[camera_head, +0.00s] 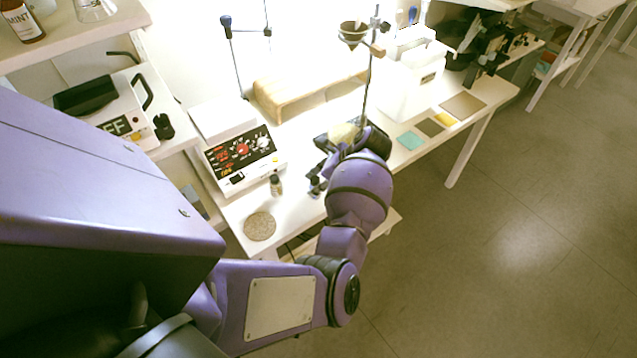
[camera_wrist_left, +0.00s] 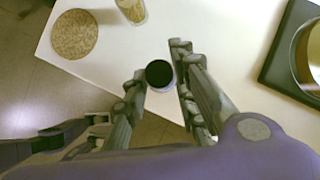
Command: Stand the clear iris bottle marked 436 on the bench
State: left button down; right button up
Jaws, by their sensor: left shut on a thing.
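My left gripper (camera_wrist_left: 160,78) is shut on a bottle with a dark round cap (camera_wrist_left: 160,73), seen from above in the left wrist view. The bottle shows between the two fingers near the bench's front edge; no label can be read. In the head view my left gripper (camera_head: 316,181) is low over the front of the white bench (camera_head: 300,206), and the held bottle cannot be made out clearly. I cannot tell whether its base touches the bench. My right gripper is not in view.
Another small bottle (camera_head: 276,185) stands left of the gripper, also in the left wrist view (camera_wrist_left: 131,9). A round cork mat (camera_head: 259,226) lies by the front left corner. A control box (camera_head: 240,158) and a ring stand's rod (camera_head: 367,88) stand close by.

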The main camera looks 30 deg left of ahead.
pick_arm(q)
jog(key=shift+s+a+f, duration=0.15)
jog(key=shift+s+f, duration=0.05)
jog(key=shift+f, duration=0.65)
jog(key=shift+s+r, duration=0.15)
jog(key=shift+r, duration=0.15)
jog(key=shift+d+f, duration=0.2)
jog(key=shift+f, duration=0.05)
jog(key=c, duration=1.8)
grip_release()
jog(key=o, duration=0.4)
jog(key=shift+a, duration=0.15)
jog(key=shift+c, duration=0.2)
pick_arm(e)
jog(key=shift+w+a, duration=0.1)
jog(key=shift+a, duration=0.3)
pick_arm(q)
jog(key=shift+r, duration=0.1)
